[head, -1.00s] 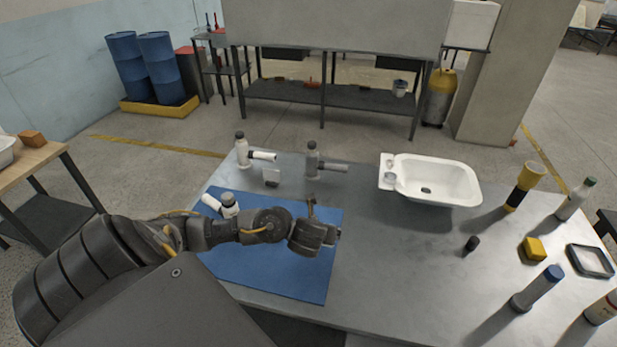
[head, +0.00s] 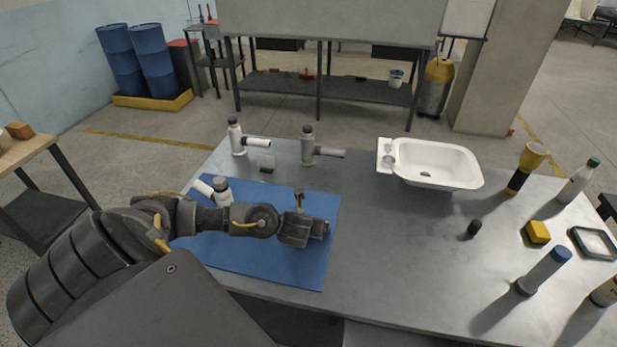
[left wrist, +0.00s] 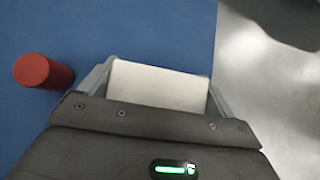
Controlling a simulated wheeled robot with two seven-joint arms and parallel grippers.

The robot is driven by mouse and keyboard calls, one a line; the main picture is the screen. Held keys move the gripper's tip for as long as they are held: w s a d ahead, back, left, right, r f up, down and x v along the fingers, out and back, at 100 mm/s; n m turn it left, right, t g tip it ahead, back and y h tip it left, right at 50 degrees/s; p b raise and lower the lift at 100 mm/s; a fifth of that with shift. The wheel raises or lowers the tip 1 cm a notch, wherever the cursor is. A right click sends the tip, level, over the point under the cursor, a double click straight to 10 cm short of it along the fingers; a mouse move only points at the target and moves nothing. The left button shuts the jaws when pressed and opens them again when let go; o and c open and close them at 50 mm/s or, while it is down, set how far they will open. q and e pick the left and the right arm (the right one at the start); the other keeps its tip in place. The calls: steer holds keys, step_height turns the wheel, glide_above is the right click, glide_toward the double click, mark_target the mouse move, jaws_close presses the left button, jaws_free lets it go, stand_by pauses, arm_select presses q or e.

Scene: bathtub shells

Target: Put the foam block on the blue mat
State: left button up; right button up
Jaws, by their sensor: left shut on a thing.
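The blue mat (head: 290,275) lies flat on the left part of the grey table, and it also shows in the left wrist view (left wrist: 140,30). My left gripper (head: 327,229) is over the mat near its right edge. In the left wrist view my left gripper (left wrist: 160,75) is shut on a pale, off-white block (left wrist: 158,86), which I take to be the foam block. The block is mostly hidden by the hand in the head view. I cannot tell whether it touches the mat. My right gripper is out of view.
A red cylinder (left wrist: 43,71) stands on the mat beside the gripper. White pipe fittings (head: 237,138) stand behind the mat, with one (head: 222,190) at its left edge. A white basin (head: 435,163), yellow block (head: 537,232) and bottles are to the right.

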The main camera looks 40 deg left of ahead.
arm_select(q)
steer(key=shift+f, duration=0.1)
steer(key=o, duration=0.7)
steer(key=shift+r, duration=0.2)
steer(key=p+v, duration=0.4)
steer(key=v, duration=0.8)
